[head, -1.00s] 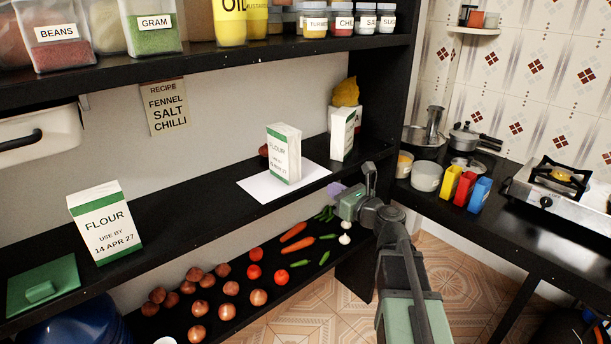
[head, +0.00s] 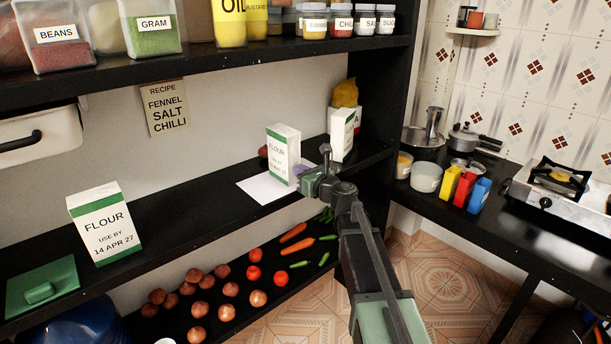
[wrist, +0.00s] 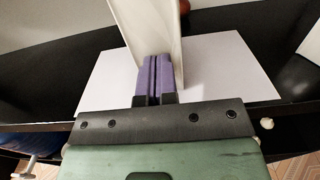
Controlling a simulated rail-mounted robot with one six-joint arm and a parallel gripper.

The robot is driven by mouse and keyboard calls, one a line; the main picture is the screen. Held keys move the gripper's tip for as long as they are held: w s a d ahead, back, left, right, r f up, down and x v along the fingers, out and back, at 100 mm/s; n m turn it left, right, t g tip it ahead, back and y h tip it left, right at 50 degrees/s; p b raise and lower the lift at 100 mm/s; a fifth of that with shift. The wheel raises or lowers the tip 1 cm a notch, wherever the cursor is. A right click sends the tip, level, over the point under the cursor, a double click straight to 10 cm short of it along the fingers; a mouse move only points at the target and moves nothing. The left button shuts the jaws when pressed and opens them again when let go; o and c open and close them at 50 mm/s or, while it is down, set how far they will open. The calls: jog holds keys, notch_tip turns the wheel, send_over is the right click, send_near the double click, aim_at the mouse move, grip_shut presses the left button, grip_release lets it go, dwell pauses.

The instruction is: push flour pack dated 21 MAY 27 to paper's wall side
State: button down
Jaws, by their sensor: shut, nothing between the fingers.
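A white and green flour pack (head: 283,152) stands upright on a white paper sheet (head: 262,191) on the middle shelf. Its date line is too small to read surely. My gripper (head: 304,168) is at the pack's right side, low down, with purple fingers shut and empty. In the wrist view the fingers (wrist: 153,76) overlap the pack's white side (wrist: 150,25); whether they touch it I cannot tell. The paper (wrist: 222,68) spreads around them. A second flour pack (head: 104,224), dated 14 APR 27, stands at the left of the shelf.
A third flour pack (head: 342,134) stands behind right, beside a yellow bag (head: 346,93). A dark reddish round item (head: 263,152) lies behind the paper. A green lidded item (head: 42,287) is at far left. The shelf (head: 190,205) is clear between the left pack and the paper.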

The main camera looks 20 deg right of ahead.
aim_at(282, 159)
jog(key=x, duration=0.8)
jog(key=shift+w+a, duration=0.1)
jog(key=shift+w, duration=0.1)
jog(key=shift+w+a, duration=0.15)
jog(key=shift+w, duration=0.05)
jog(key=shift+r, duration=0.2)
